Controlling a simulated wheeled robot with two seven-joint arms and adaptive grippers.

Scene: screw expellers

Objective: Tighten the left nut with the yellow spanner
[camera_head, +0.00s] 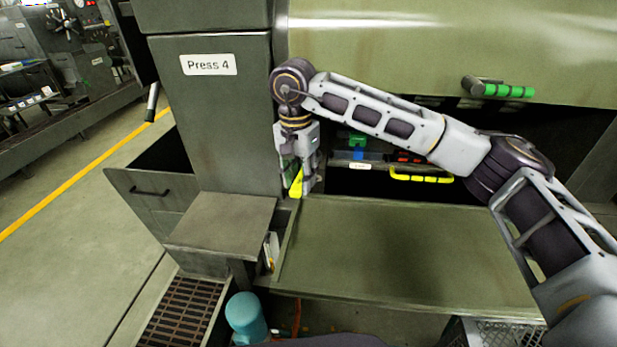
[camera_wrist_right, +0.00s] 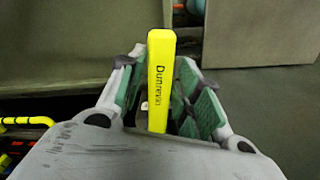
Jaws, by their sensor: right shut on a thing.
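The yellow spanner (camera_head: 297,184) is in my right gripper (camera_head: 299,191), which points down in front of the grey press column. In the right wrist view the spanner (camera_wrist_right: 159,75) stands out between the green-padded fingers of the gripper (camera_wrist_right: 163,60), with dark lettering on its face. The gripper is shut on it. The spanner's far part is hidden behind the gripper body. I cannot make out the left nut in either view. My left gripper is not in view.
A grey shelf (camera_head: 222,222) is below left, beside a wide green table (camera_head: 390,245). A yellow handle (camera_head: 421,178) sits in the dark opening on the right. A blue-green container (camera_head: 245,315) stands below.

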